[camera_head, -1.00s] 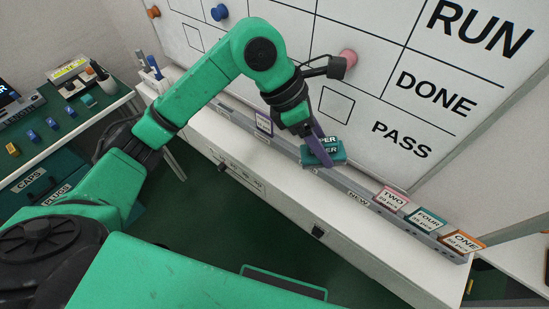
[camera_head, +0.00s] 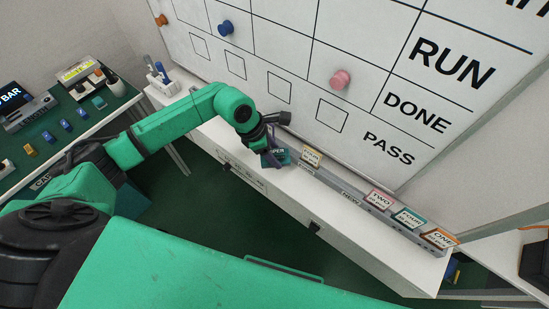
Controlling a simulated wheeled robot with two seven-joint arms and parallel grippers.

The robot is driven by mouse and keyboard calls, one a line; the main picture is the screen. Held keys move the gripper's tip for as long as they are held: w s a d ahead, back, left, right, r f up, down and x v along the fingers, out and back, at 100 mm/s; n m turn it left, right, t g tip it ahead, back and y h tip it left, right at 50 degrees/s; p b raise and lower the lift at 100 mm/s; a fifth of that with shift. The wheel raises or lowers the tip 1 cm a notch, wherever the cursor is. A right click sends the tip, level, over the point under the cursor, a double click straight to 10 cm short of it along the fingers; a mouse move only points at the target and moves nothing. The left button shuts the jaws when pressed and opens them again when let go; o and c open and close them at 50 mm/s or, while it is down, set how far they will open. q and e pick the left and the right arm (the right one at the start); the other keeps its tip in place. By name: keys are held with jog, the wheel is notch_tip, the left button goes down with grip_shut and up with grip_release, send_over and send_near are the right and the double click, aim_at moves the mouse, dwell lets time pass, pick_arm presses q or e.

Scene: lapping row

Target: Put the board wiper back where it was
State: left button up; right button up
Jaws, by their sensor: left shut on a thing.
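The board wiper (camera_head: 279,158) is a small teal block with a dark top and partly readable lettering. My left gripper (camera_head: 268,152) is shut on it, above the white ledge under the whiteboard (camera_head: 300,95). The wiper is near the left part of the visible grey rail (camera_head: 345,188). I cannot tell whether it touches the ledge. My left arm hides the ledge and rail to the left of it. My right gripper is out of view.
Label cards TWO (camera_head: 379,199), FOUR (camera_head: 408,217) and ONE (camera_head: 440,238) stand in the rail, with a tan card (camera_head: 312,157) nearer the wiper. Pens (camera_head: 160,72) stand at the ledge's left end. A green-topped bench (camera_head: 75,125) is at left.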

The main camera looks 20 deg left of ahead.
pick_arm(q)
notch_tip(320, 180, down, 4)
jog(key=shift+d+f+p, duration=0.1)
jog(key=shift+f+p, duration=0.15)
jog(key=shift+p, duration=0.1)
jog(key=shift+f, duration=0.45)
jog(key=o, duration=1.2)
